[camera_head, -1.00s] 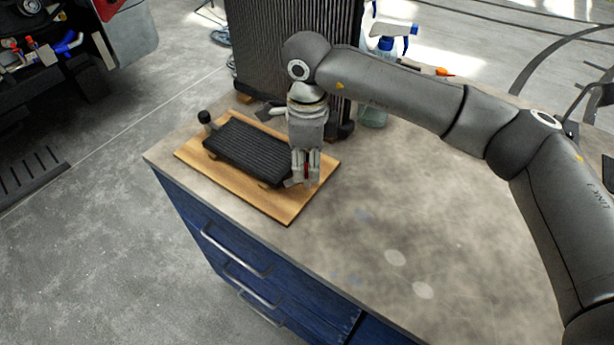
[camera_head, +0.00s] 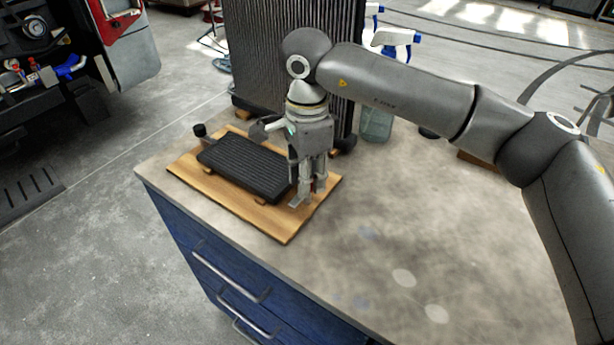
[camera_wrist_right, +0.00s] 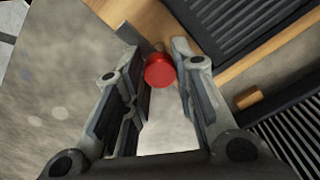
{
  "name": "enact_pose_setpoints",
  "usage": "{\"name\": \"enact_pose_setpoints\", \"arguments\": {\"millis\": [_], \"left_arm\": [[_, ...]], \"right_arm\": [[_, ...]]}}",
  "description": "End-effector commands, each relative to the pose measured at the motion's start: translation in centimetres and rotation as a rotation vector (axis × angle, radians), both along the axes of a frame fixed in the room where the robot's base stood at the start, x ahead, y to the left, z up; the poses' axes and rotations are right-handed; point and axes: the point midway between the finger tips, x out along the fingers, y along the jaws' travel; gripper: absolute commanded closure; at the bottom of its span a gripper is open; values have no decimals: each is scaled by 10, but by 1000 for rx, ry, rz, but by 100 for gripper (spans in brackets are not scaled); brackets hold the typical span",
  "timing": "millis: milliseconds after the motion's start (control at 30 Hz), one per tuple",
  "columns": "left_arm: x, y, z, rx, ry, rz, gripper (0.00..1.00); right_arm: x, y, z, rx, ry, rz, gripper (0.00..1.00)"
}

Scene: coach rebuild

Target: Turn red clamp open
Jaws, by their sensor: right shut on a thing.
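The red clamp (camera_wrist_right: 160,71) shows in the right wrist view as a round red knob between the two fingertips of my right gripper (camera_wrist_right: 160,75). The fingers are shut on it, near the edge of the wooden board. In the head view my right gripper (camera_head: 308,190) points down at the right end of the black ribbed radiator (camera_head: 243,166), which lies on the wooden board (camera_head: 215,189). The red clamp is hidden behind the fingers in the head view. My left gripper is out of view.
The board lies on a grey worktop (camera_head: 400,240) over blue drawers (camera_head: 225,270). A large black ribbed panel (camera_head: 265,60) stands behind it. A spray bottle (camera_head: 377,122) stands behind my right arm. The front right of the worktop is clear.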

Motion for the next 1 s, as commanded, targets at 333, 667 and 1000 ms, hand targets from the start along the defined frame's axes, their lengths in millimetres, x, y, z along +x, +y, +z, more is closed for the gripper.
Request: {"name": "enact_pose_setpoints", "arguments": {"millis": [333, 667, 1000], "left_arm": [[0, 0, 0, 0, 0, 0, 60], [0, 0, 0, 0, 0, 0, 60], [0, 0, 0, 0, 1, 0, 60]], "right_arm": [[2, 0, 3, 1, -6, -2, 70], [1, 0, 1, 0, -3, -1, 52], [1, 0, 27, 2, -7, -1, 52]]}}
